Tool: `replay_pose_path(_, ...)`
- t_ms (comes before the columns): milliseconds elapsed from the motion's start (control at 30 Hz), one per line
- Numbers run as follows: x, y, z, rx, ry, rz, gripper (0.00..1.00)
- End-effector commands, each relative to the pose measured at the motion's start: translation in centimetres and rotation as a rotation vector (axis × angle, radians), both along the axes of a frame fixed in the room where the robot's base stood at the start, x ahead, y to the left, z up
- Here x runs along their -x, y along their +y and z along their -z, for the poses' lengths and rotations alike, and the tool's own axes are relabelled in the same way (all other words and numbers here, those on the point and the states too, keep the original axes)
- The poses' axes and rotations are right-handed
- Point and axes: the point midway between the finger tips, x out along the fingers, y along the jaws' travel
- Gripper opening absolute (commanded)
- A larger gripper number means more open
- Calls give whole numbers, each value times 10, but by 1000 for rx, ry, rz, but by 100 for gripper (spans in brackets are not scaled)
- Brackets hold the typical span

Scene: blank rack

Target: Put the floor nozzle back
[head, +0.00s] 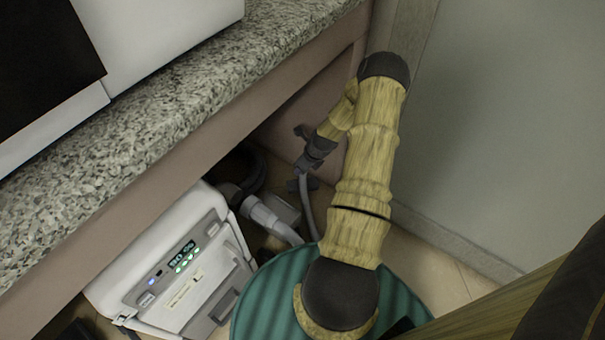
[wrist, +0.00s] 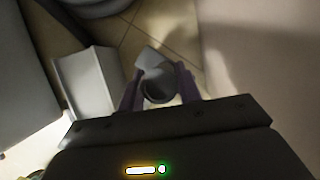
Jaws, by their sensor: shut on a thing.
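My gripper (head: 304,168) is low under the counter, near its back end. In the wrist view, its two fingers (wrist: 158,88) are closed on a grey tubular piece with an open round end (wrist: 155,68), which looks like the floor nozzle's neck. In the head view, a thin grey tube (head: 307,208) runs down from the fingers towards the floor; I cannot tell how it joins the held piece. A grey box-like piece (wrist: 88,80) stands left of the fingers in the wrist view; it also shows in the head view (head: 283,209).
A white machine with a lit display (head: 175,275) stands under the granite counter (head: 150,115). A light grey pipe (head: 268,218) and a dark round thing (head: 243,172) lie behind it. A plain wall (head: 500,130) closes the right side. Some tiled floor (head: 425,275) is bare there.

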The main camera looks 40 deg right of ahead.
Motion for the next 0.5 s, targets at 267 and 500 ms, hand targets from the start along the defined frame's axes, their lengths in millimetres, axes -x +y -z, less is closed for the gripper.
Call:
replay_pose_path(267,0,0,25,0,0,0,9)
replay_pose_path(500,0,0,38,0,-1,0,9)
